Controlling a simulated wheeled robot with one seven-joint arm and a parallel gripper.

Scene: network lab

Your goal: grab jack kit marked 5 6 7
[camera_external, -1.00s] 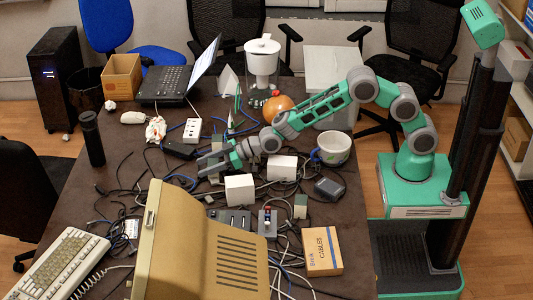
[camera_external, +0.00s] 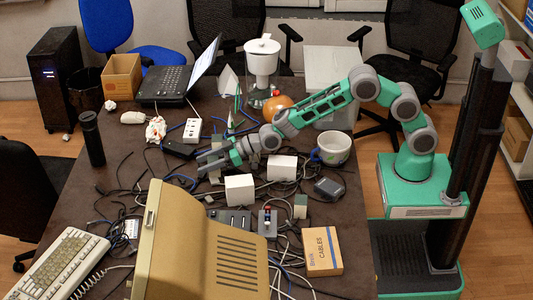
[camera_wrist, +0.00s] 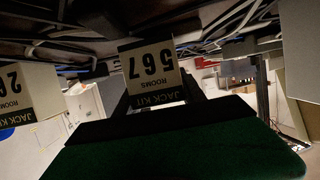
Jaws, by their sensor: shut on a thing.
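The jack kit marked 567 (camera_wrist: 150,65) is a small white box with a dark band, its label upside down in the wrist view. My gripper (camera_wrist: 157,98) is shut on it, with dark fingers at its two sides. In the external view my gripper (camera_external: 206,160) is low over the table's middle, among cables; the held kit is too small to make out there.
White boxes (camera_external: 239,188) and (camera_external: 282,167) stand close to my gripper's right. Loose cables cover the table (camera_external: 350,225).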

